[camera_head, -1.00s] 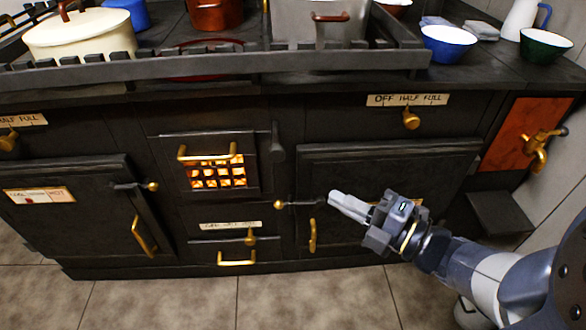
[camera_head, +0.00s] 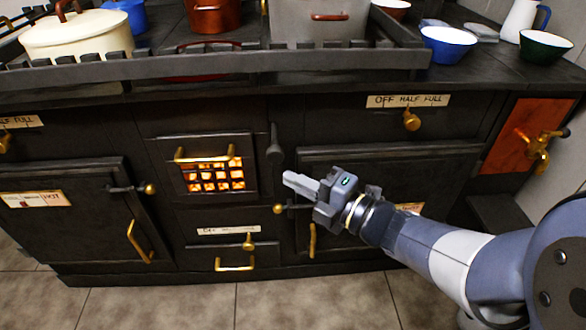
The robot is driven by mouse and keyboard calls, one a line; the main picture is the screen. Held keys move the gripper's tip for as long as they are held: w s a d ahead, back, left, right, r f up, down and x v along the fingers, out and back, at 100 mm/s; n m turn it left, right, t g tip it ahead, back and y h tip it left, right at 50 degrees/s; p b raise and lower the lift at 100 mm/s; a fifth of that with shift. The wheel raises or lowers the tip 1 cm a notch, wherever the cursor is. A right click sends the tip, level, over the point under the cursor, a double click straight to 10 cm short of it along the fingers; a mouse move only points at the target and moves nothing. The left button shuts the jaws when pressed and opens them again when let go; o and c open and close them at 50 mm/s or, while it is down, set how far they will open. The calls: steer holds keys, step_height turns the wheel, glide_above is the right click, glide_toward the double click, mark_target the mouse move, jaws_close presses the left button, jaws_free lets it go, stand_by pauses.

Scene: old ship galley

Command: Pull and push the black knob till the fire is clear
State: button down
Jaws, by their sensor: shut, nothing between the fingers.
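The black knob (camera_head: 274,143) is a dark upright handle on the stove front, just right of the fire door (camera_head: 167,182). Orange fire (camera_head: 212,178) glows through the door's grid, below a brass bar handle. My gripper (camera_head: 288,179) is shut and empty. Its fingertips point left, just below and slightly right of the knob in the picture. I see no contact with the knob, and the depth between them is hard to tell.
Below my gripper is a latch with a brass ball (camera_head: 279,209) on the right oven door (camera_head: 400,165). A brass tap (camera_head: 538,150) juts out at the right. Pots and bowls stand on the railed stove top. The tiled floor (camera_head: 160,305) in front is clear.

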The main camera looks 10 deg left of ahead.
mark_target(275, 159)
steer(key=shift+w+a+b, duration=0.15)
steer(key=shift+w+a, duration=0.1)
steer(key=shift+w, duration=0.4)
steer(key=shift+w+a+b, duration=0.1)
steer(key=shift+w+a, duration=0.15)
steer(key=shift+w, duration=0.4)
steer(key=shift+w+a+b, duration=0.15)
steer(key=shift+w+a, duration=0.1)
steer(key=shift+w, duration=0.4)
steer(key=w+a+b, duration=0.1)
steer(key=w, duration=0.6)
steer(key=shift+a+r, duration=0.2)
steer(key=shift+a, duration=0.05)
steer(key=shift+w, duration=0.1)
